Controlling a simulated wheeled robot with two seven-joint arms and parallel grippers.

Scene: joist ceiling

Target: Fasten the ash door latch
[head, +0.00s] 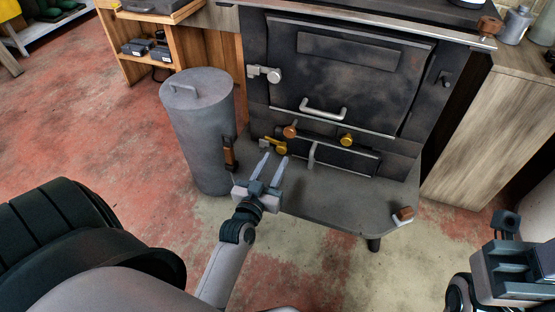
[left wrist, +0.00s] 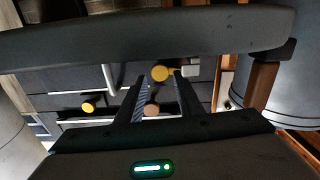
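The ash door (head: 345,160) is the low dark panel under the stove's large door, with an upright silver handle (head: 312,155). At its left end is a yellow latch knob (head: 281,148) with a short bar reaching left. It also shows in the left wrist view (left wrist: 160,73), beside a pale metal piece (left wrist: 190,68). My left gripper (head: 274,158) is open and empty, its fingertips just short of this knob. The knob appears between the tips in the left wrist view; contact is not visible. My right gripper (head: 506,224) is at the far right, its finger gap unclear.
A copper-coloured knob (head: 290,131) and another yellow knob (head: 347,139) sit close by. A grey lidded canister (head: 200,130) stands left of my left gripper. The stove's hearth plate (head: 335,205) is mostly bare, with a small brown-and-silver piece (head: 403,215) at its right corner.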

